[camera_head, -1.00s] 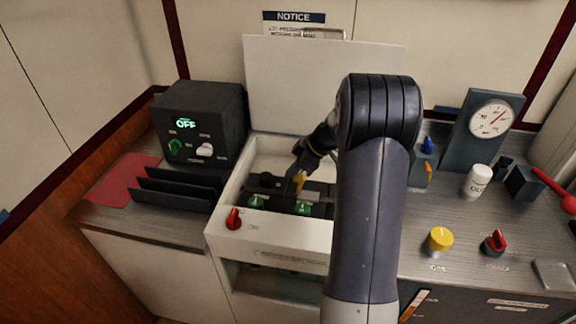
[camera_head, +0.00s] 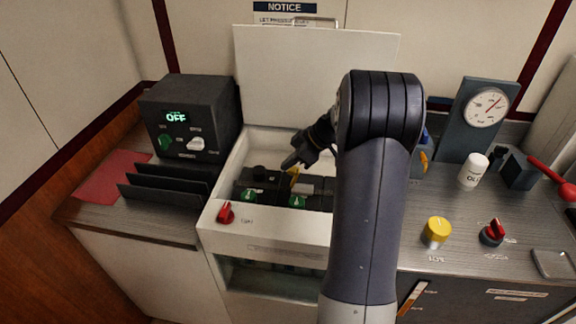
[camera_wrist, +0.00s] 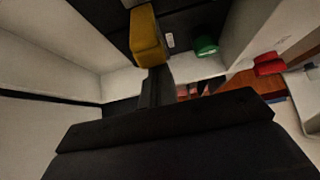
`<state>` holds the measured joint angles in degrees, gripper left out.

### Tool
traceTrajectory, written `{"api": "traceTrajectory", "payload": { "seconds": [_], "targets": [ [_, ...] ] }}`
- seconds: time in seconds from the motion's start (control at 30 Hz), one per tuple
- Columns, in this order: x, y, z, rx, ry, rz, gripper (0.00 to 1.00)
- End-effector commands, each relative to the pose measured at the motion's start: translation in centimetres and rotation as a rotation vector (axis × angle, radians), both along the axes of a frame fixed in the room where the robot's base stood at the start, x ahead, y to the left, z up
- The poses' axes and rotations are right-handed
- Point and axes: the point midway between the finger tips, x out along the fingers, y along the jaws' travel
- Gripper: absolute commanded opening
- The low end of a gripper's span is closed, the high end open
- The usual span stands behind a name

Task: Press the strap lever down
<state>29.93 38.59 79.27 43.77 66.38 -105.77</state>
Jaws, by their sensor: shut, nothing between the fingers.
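A yellow lever (camera_head: 293,172) stands in the open breaker box (camera_head: 215,240), on the dark breaker row inside it. It also shows large at the top of the wrist view (camera_wrist: 147,35), with a small white label beside it. I cannot read which lever is named strap. My gripper (camera_head: 287,164) is shut and empty, just left of and above the yellow lever. In the wrist view my gripper's dark fingers (camera_wrist: 156,88) point toward the lever's lower end. Whether they touch it I cannot tell. My arm hides the box's right part.
Green knobs (camera_head: 249,196) and a red knob (camera_head: 226,212) sit along the box's front. The raised white lid (camera_head: 310,80) stands behind. A dark unit reading OFF (camera_head: 190,115) is at left. A yellow knob (camera_head: 437,231) and a gauge (camera_head: 487,106) are at right.

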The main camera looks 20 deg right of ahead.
Motion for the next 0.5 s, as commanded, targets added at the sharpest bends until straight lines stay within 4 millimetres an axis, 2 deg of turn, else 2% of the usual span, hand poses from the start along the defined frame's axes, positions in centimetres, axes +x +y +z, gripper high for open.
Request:
{"api": "traceTrajectory", "payload": {
  "seconds": [0.5],
  "targets": [
    [-1.4, -2.1, -1.1, 0.206, -0.141, -0.003, 0.00]
  ]
}}
